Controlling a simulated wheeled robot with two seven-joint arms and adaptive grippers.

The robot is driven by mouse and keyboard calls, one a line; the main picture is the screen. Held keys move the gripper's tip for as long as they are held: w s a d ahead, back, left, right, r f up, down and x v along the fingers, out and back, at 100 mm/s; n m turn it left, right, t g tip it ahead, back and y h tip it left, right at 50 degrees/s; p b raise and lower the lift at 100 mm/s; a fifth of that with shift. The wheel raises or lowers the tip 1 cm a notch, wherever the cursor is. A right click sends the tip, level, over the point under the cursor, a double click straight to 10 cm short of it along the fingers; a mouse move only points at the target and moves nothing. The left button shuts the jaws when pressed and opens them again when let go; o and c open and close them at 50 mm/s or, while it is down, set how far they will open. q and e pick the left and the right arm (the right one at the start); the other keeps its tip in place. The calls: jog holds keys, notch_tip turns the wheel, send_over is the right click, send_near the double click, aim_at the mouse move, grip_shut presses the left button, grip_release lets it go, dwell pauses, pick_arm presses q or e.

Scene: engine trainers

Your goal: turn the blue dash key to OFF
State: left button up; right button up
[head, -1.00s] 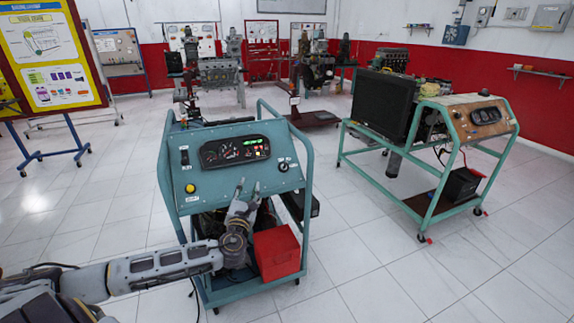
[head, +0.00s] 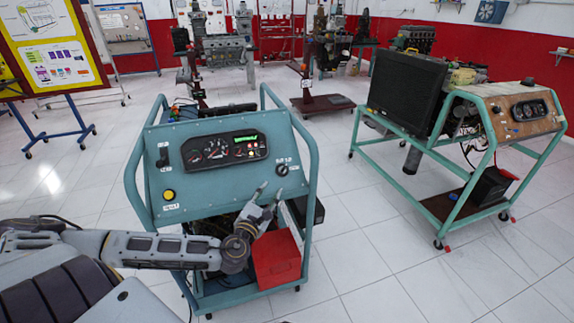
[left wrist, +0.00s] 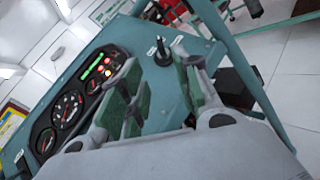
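The blue engine trainer has a sloped blue dash panel (head: 225,187). The dash key (head: 282,170) is a small dark key switch at the panel's right side, with a white label above it. It also shows in the left wrist view (left wrist: 162,50), standing up from the panel. I cannot read its position. My left gripper (head: 271,189) is open and empty, just below and left of the key in the head view. In the left wrist view the key appears beyond and between the two open fingers (left wrist: 160,80), apart from them. My right gripper is not in view.
The gauge cluster (head: 225,149) is lit with a green display. A black switch (head: 162,157) and a yellow button (head: 169,194) sit at the panel's left. A side rail (head: 311,160) runs close right of the key. A red box (head: 276,260) sits below. A second trainer (head: 520,113) stands right.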

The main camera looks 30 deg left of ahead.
pick_arm(q)
jog(key=shift+w, duration=0.25)
jog(key=shift+s, duration=0.15)
jog(key=shift+w, duration=0.25)
